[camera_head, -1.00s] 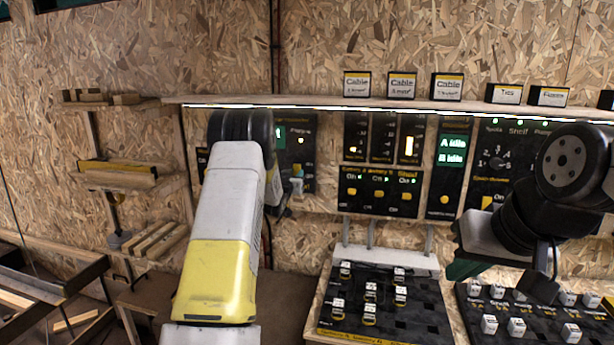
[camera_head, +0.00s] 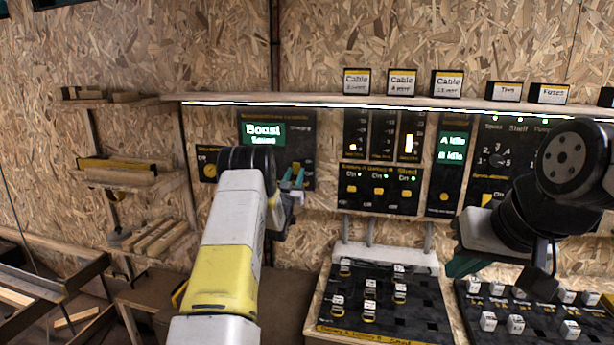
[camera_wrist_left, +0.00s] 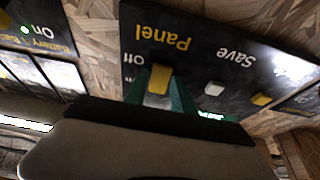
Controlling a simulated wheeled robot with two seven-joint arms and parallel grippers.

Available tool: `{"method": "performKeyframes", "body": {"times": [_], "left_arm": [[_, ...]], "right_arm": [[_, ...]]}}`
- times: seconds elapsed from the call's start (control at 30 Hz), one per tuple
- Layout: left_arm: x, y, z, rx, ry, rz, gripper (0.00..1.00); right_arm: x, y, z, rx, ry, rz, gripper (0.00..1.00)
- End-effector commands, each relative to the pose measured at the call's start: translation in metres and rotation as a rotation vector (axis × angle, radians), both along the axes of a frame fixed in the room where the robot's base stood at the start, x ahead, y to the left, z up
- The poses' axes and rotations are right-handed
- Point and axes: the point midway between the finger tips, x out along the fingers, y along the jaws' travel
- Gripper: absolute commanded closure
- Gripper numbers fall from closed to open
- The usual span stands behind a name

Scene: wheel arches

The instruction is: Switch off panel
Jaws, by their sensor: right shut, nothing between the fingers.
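The dark control panel (camera_head: 302,152) with a green lit display stands on the wall behind my left gripper (camera_head: 292,180). In the left wrist view it appears upside down, with the words "Panel", "Save" and "Off" (camera_wrist_left: 205,50). My left gripper's teal fingers stand apart with a gap. In the wrist view a yellow switch (camera_wrist_left: 160,77) below the word "Panel" shows between the fingertips; whether they touch it I cannot tell. A white switch (camera_wrist_left: 214,88) and another yellow one (camera_wrist_left: 261,99) sit to its right. My right gripper (camera_head: 463,265) is shut and empty, partly hidden by its arm.
More panels with yellow knobs (camera_head: 380,190) and a green display (camera_head: 452,147) line the wall to the right. Below stand sloped boards with several small switches (camera_head: 385,320). A lit shelf edge (camera_head: 330,104) runs above. Wooden shelves (camera_head: 130,176) are at the left.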

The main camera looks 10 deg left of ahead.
Motion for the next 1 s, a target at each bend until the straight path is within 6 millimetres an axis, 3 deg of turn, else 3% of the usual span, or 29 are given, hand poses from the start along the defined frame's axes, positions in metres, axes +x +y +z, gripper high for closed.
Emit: {"method": "performKeyframes", "body": {"times": [0.07, 0.47, 0.8, 1.0], "left_arm": [[0.000, 0.000, 0.000, 0.000, 0.000, 0.000, 0.51], [-0.005, 0.001, -0.002, 0.000, 0.002, 0.000, 0.51], [-0.055, 0.002, -0.024, 0.000, 0.004, 0.000, 0.51], [-0.071, 0.003, -0.030, -0.001, 0.001, 0.000, 0.51]], "right_arm": [[0.000, 0.000, 0.000, 0.000, 0.000, 0.000, 1.00], [0.000, 0.000, 0.000, 0.000, 0.000, 0.000, 1.00], [0.000, 0.000, 0.000, 0.000, 0.000, 0.000, 1.00], [0.000, 0.000, 0.000, 0.000, 0.000, 0.000, 1.00]]}}
